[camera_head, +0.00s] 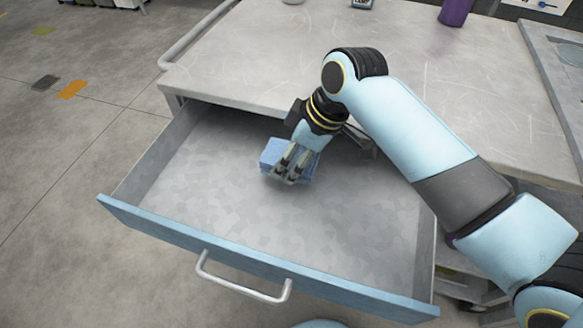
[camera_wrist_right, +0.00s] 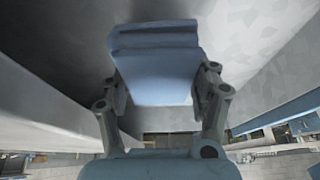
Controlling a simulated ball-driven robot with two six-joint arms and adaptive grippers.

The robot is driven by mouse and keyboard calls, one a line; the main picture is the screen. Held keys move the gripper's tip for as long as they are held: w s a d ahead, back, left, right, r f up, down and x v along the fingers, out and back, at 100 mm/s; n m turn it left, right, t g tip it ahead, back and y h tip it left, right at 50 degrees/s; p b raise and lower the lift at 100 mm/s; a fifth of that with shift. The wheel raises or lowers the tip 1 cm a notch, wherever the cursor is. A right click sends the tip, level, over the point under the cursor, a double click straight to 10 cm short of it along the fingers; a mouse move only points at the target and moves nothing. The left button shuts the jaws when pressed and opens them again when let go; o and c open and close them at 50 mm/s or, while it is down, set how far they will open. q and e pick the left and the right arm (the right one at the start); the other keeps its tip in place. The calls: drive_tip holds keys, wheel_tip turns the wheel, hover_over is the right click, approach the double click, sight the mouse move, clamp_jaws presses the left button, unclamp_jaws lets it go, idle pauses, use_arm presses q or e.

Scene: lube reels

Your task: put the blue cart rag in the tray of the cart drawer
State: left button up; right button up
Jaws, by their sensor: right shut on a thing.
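The blue cart rag (camera_head: 272,152) is a folded block held inside the open cart drawer. My right gripper (camera_head: 284,174) is shut on it, with the fingers over its front side. In the right wrist view the rag (camera_wrist_right: 155,70) sits between the two fingers (camera_wrist_right: 160,100). The drawer tray (camera_head: 210,190) is pulled out and its grey bottom is otherwise bare. I cannot tell whether the rag touches the bottom. My left gripper does not show.
The cart's worktop (camera_head: 270,65) overhangs the back of the drawer, close above my right wrist. The blue drawer front (camera_head: 170,230) carries a metal handle (camera_head: 240,285). A purple cup (camera_head: 455,12) stands at the worktop's far edge. The drawer's left and front areas are free.

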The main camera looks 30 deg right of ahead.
drive_tip(key=shift+f, duration=0.4)
wheel_tip(320, 180, down, 3)
drive_tip(key=shift+r, duration=0.2)
drive_tip(key=shift+f, duration=0.3)
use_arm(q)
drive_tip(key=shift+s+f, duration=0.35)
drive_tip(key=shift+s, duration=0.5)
use_arm(e)
drive_tip(key=shift+f, duration=0.1)
drive_tip(key=o, duration=1.2)
drive_tip(key=shift+c, duration=0.2)
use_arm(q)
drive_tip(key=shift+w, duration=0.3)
